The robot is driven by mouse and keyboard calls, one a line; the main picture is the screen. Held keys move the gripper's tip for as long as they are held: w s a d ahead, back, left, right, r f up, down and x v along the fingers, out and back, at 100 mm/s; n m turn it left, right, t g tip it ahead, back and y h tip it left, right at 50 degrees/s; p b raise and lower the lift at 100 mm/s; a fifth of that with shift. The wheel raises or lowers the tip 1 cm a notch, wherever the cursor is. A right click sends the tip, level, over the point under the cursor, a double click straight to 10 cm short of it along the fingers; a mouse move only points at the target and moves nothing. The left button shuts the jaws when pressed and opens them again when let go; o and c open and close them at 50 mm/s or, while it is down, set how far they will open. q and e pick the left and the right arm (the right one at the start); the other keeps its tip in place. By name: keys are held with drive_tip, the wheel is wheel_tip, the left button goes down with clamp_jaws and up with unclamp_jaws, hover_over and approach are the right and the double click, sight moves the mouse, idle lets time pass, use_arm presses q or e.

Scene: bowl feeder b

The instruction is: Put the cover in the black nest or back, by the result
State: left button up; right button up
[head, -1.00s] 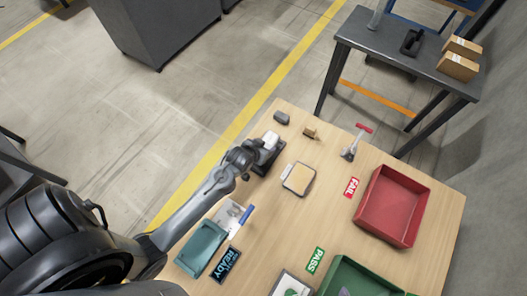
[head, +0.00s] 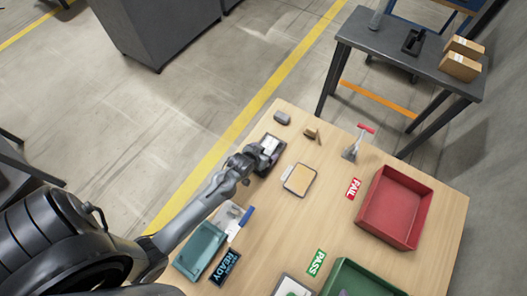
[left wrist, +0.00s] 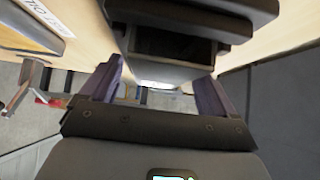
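The black nest (head: 277,137) is at the left back edge of the wooden table, with a pale, whitish piece (head: 270,144), likely the cover, inside its dark outline. My left gripper (head: 261,157) is right at the nest and partly hides it. In the left wrist view, the two purple fingers of the left gripper (left wrist: 158,88) stand wide apart around a dark box-like part (left wrist: 172,60). A small white strip shows between them, with gaps to both fingers. The seating of the pale piece is hidden. My right gripper is not seen.
A tan square pad (head: 299,179), a grey block (head: 282,118) and a small brown block (head: 310,133) are near the nest. A red-topped tool (head: 358,143) stands farther right. Red bin (head: 427,208), green bin (head: 340,276) and teal tray (head: 197,250) stand on the table.

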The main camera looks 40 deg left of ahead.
use_arm(q)
drive_tip(key=shift+r, duration=0.15)
drive_tip(key=shift+s+r, duration=0.2)
drive_tip(key=s+d+r+m+g+h+p, duration=0.1)
drive_tip(key=s+d+r, duration=0.3)
drive_tip(key=s+r, duration=0.4)
drive_tip(key=s+d+r+m+g+p, duration=0.3)
drive_tip(key=s+r, duration=0.6)
drive_tip(key=s, duration=0.3)
drive_tip(key=shift+s+d+g+h, duration=0.2)
drive_tip(key=shift+d+g+h, duration=0.2)
drive_tip(key=shift+d+g, duration=0.3)
